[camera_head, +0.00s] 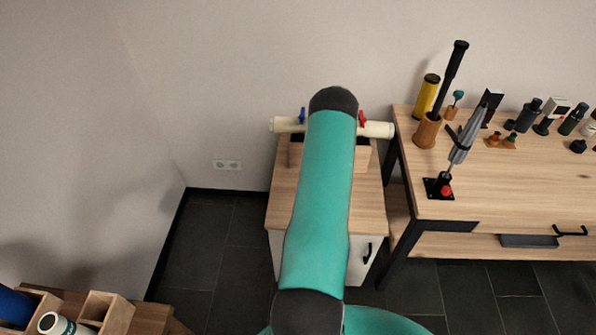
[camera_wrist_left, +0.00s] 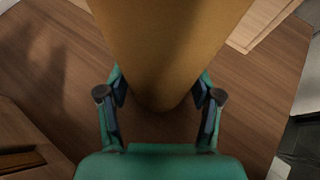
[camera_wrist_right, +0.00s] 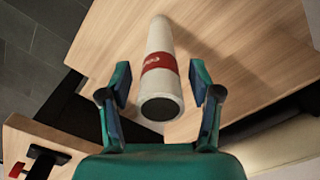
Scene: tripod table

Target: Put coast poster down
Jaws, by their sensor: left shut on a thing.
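My left gripper (camera_wrist_left: 160,98) is shut on a thick, plain tan tube (camera_wrist_left: 165,50) in the left wrist view, with a finger on each side. No label shows on it, so I cannot tell whether it is the coast poster. Below it is a brown wooden surface. My right gripper (camera_wrist_right: 160,95) is open in the right wrist view. A white tube (camera_wrist_right: 160,105) with a red band lies between and beyond its fingers, apart from them, its dark open end facing me. The head view shows neither gripper; a teal arm of mine covers the middle.
A cream tube (camera_head: 380,129) lies across a wooden holder (camera_head: 362,158) with blue and red clips on a small cabinet (camera_head: 280,196). A crowded desk (camera_head: 495,185) stands at right. Open wooden boxes (camera_head: 120,318) with tubes stand at lower left. Dark floor (camera_head: 225,245) lies between.

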